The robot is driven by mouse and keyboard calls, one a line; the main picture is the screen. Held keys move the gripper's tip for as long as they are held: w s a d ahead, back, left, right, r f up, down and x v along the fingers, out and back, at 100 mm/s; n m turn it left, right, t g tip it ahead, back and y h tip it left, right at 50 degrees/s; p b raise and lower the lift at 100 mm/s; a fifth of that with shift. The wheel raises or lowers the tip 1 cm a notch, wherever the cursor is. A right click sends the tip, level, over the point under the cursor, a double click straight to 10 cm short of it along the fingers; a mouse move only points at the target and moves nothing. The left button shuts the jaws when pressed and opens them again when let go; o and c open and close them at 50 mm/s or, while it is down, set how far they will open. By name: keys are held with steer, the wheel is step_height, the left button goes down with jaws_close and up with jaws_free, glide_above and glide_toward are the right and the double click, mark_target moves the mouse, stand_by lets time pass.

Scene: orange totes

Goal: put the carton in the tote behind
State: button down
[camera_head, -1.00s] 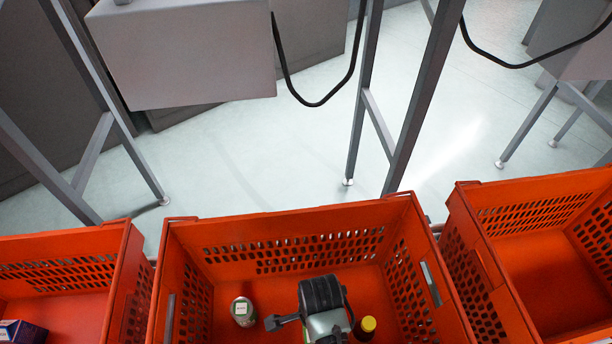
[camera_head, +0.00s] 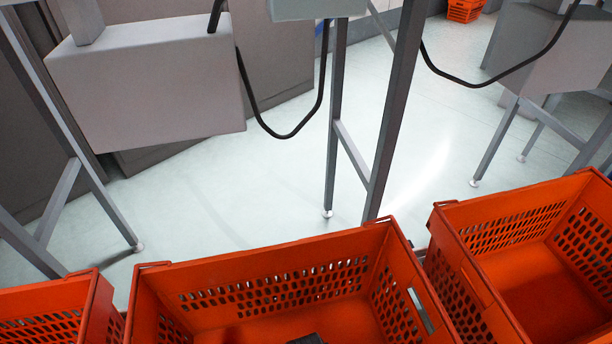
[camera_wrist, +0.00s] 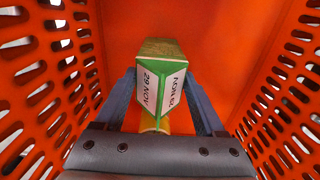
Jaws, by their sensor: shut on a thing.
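A green and white carton (camera_wrist: 163,86) with printed dark letters, "29 NOV" on one face, is between the two dark fingers of my gripper (camera_wrist: 162,98) in the wrist view. My gripper is shut on it, one finger on each side. Orange tote walls (camera_wrist: 265,70) with slots surround them in that view. In the head view the middle orange tote (camera_head: 270,279) fills the bottom, its lower part cut off. Only a small dark piece of my arm shows at the bottom edge there, and the carton is out of that view. A yellow thing (camera_wrist: 154,124) shows just below the carton.
More orange totes stand to the left (camera_head: 45,305) and right (camera_head: 465,280). The visible floor of the right tote is empty. Grey metal legs (camera_head: 385,115) and hanging black cables (camera_head: 285,136) stand beyond. Another orange tote (camera_head: 465,10) is far off at the top.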

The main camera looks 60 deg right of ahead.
jaws_free()
steer(key=shift+f, duration=0.1)
step_height(320, 180, up, 12)
steer(key=p, duration=0.3)
